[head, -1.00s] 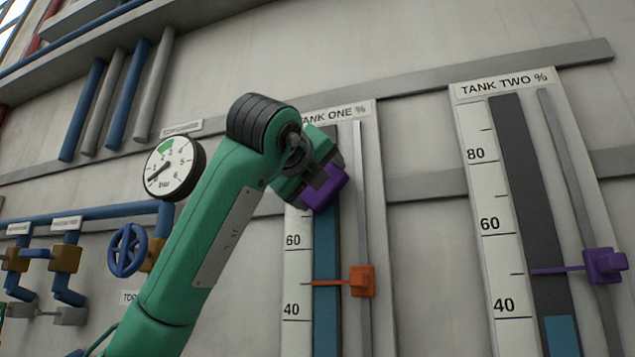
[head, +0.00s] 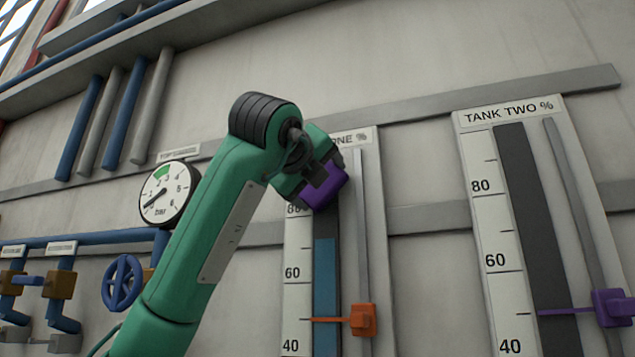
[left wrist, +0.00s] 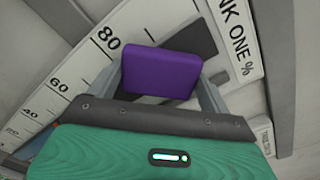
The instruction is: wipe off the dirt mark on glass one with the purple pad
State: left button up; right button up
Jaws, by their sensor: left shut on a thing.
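My left gripper (head: 312,178) is shut on the purple pad (head: 326,189). It holds the pad in front of the upper part of glass one, around the 80 mark; whether the pad touches the glass I cannot tell. Glass one (head: 326,275) is a dark upright tube on the TANK ONE % board, filled with blue to a little under 70. In the left wrist view the pad (left wrist: 162,73) covers part of the tube, with a dark stretch (left wrist: 190,36) showing past it. I see no dirt mark; the pad and gripper hide part of the glass. My right gripper is not in view.
An orange pointer (head: 361,320) crosses glass one below the pad, on a thin upright rail (head: 362,220). The TANK TWO board (head: 488,205) with a purple pointer (head: 612,308) stands to the right. A round gauge (head: 167,192) and blue pipes are left.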

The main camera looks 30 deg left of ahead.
pick_arm(q)
notch_tip(320, 180, up, 6)
jog(key=p, duration=0.4)
dwell(0.4)
jog(key=shift+b+v, duration=0.85)
jog(key=shift+v, duration=2.05)
jog(key=b+v, duration=0.1)
jog(key=v, duration=0.2)
jog(key=shift+s, duration=0.15)
